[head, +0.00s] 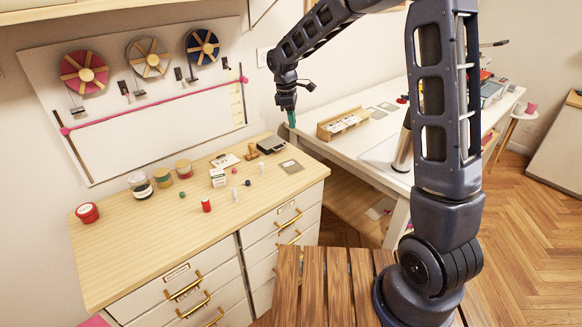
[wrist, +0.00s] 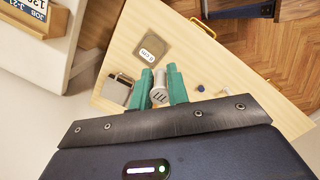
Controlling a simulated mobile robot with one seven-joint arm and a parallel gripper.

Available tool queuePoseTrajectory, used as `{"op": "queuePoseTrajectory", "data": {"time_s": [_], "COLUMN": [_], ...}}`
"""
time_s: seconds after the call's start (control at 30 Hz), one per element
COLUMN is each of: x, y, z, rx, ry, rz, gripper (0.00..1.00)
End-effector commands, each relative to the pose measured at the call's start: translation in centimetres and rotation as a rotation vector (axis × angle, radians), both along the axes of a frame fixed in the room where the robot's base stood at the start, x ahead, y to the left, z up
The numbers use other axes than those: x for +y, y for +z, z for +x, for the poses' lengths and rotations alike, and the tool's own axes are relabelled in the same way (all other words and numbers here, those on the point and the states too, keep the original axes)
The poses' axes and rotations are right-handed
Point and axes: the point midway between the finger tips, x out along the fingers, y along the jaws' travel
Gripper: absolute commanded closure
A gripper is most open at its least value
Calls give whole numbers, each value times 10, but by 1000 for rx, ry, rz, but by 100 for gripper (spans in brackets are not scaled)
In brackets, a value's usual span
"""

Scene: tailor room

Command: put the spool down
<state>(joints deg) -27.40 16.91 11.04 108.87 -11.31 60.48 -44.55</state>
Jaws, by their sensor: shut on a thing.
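My gripper (head: 291,118) hangs from the raised arm in the head view, above the back right part of the wooden cabinet top (head: 140,240). In the wrist view its two green fingers (wrist: 159,86) are shut on a pale grey-white spool (wrist: 158,93) with dark marks on its end. The spool is held in the air above the cabinet top, which also shows in the wrist view (wrist: 195,50). The held spool is too small to make out in the head view. A red spool (head: 206,204) and a white spool (head: 236,194) stand on the cabinet top.
A white table (head: 340,150) with a wooden tray (head: 343,123) stands to the right. The cabinet's front is mostly clear.

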Motion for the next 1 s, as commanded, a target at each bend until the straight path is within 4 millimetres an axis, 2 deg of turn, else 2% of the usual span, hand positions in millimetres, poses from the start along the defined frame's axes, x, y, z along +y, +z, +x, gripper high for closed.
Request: {"op": "queuePoseTrajectory", "data": {"time_s": [0.1,0.27,0.8,1.0], "x": [-9,-13,-12,-13], "y": [1,-9,-123,-151], "z": [13,18,16,17], "rx": [-1,3,4,2], "ry": [10,18,21,18], "rz": [1,-2,-3,-1], "gripper": [100,100,100,100]}}
